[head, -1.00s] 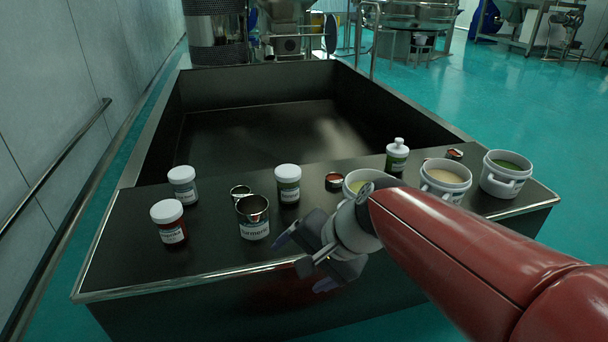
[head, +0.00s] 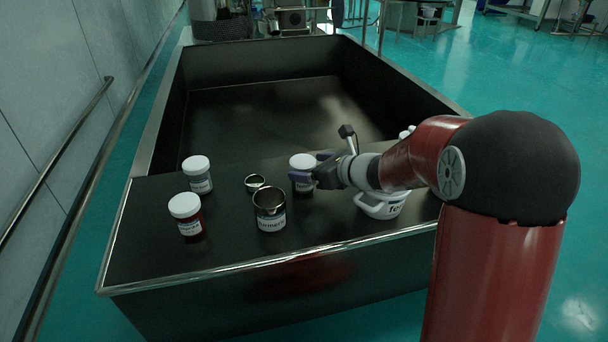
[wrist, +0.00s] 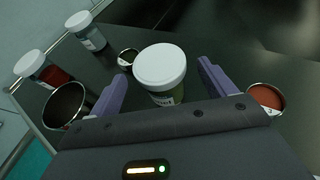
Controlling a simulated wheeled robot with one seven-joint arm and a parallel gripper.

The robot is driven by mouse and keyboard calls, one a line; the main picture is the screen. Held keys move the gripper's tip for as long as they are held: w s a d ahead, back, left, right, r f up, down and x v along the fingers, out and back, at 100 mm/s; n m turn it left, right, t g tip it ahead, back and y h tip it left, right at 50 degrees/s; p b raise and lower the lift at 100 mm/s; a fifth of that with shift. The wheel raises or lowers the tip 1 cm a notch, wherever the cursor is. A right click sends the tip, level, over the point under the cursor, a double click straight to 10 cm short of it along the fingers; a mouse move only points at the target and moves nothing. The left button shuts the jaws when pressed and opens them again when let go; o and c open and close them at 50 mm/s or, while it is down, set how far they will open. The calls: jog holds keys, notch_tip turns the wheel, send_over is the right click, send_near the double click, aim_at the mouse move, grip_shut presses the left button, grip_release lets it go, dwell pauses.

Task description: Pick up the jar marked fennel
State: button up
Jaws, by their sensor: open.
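A white-lidded jar (head: 302,161) stands on the dark counter, with my gripper (head: 314,168) at its right side. In the wrist view this jar (wrist: 160,66) is upright between the two open purple fingers of my gripper (wrist: 162,80), with a gap on each side. Its label is partly visible but I cannot read it surely. Two more white-lidded jars stand at the left, one pale (head: 197,174) and one red (head: 187,214); neither label reads as fennel.
An open metal tin (head: 270,209) labelled turmeric stands front left of the jar, with a small round tin (head: 255,183) behind it. A tin of red powder (wrist: 266,97) lies right of my fingers. A deep dark basin (head: 265,100) lies behind the counter.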

jog(key=x, duration=0.4)
jog(key=shift+w+a+f, duration=0.2)
jog(key=shift+a+f, duration=0.05)
jog(key=shift+c, duration=0.4)
jog(key=c, duration=1)
jog(key=shift+r, duration=0.1)
jog(key=shift+c, duration=0.2)
